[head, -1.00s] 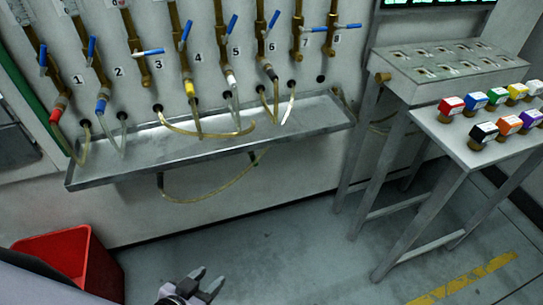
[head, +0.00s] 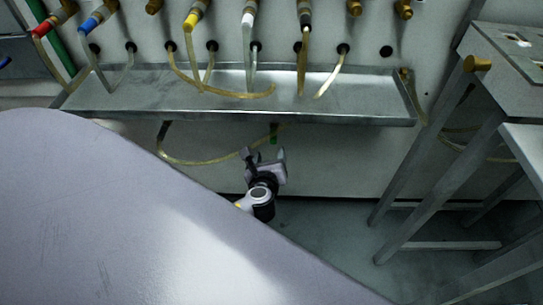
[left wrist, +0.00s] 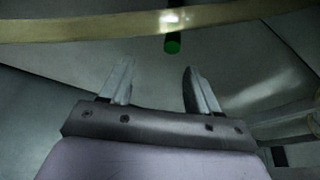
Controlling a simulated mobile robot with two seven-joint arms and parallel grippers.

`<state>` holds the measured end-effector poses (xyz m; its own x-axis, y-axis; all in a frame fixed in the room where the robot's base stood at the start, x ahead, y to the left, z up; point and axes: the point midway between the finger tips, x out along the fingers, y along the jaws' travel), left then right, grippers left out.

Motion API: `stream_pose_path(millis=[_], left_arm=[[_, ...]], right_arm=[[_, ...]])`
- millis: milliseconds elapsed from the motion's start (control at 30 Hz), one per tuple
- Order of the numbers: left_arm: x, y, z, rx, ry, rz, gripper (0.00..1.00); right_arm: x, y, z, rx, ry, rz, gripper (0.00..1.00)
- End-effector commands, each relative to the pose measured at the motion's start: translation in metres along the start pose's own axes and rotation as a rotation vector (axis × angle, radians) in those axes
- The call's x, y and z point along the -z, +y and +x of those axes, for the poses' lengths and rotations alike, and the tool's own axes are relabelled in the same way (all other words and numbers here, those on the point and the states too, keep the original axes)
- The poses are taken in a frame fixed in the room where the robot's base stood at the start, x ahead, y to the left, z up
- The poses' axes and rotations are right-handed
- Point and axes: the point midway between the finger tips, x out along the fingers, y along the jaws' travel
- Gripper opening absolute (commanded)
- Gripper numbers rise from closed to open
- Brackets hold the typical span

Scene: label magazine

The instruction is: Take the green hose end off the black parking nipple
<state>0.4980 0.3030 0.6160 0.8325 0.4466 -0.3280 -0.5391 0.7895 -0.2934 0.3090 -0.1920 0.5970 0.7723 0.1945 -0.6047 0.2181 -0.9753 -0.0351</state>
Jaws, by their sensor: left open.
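The green hose end (head: 273,131) hangs below the front edge of the steel tray. In the left wrist view its round green face (left wrist: 173,46) points toward me, just beyond the fingertips and slightly right of the middle of the gap. My left gripper (head: 263,155) is open and empty, just below the hose end in the head view; its two fingers (left wrist: 157,68) stand apart in the wrist view. The fingers do not appear to touch the hose end. I cannot make out the black parking nipple for certain. My right gripper is not in view.
The steel tray (head: 130,97) juts from the wall above my gripper. A yellowish hose (head: 195,162) loops beneath it; a pale yellow band (left wrist: 80,28) crosses the wrist view. Several hoses hang above the tray. A metal stand (head: 440,190) is at the right, with clear floor before it.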

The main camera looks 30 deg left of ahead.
Motion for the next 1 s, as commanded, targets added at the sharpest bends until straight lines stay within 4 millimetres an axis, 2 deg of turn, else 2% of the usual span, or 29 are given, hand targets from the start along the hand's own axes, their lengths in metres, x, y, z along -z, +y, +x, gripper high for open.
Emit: stream_pose_path(millis=[33,100,233,367,700,1000], left_arm=[[-0.002,-0.001,0.011,-0.008,-0.047,0.094,0.61],[-0.011,-0.004,0.017,-0.019,-0.094,0.196,0.61],[-0.020,-0.007,0.025,-0.034,-0.139,0.292,0.61],[-0.024,-0.008,0.037,-0.037,-0.146,0.308,0.61],[-0.029,-0.007,0.083,-0.036,-0.143,0.303,0.61],[-0.032,-0.007,0.093,-0.035,-0.141,0.302,0.61]], right_arm=[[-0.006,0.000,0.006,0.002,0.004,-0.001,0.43],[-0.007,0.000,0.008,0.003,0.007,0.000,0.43],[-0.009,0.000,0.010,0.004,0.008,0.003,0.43],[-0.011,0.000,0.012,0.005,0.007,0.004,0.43],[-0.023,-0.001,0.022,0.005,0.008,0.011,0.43],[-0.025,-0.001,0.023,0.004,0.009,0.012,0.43]])
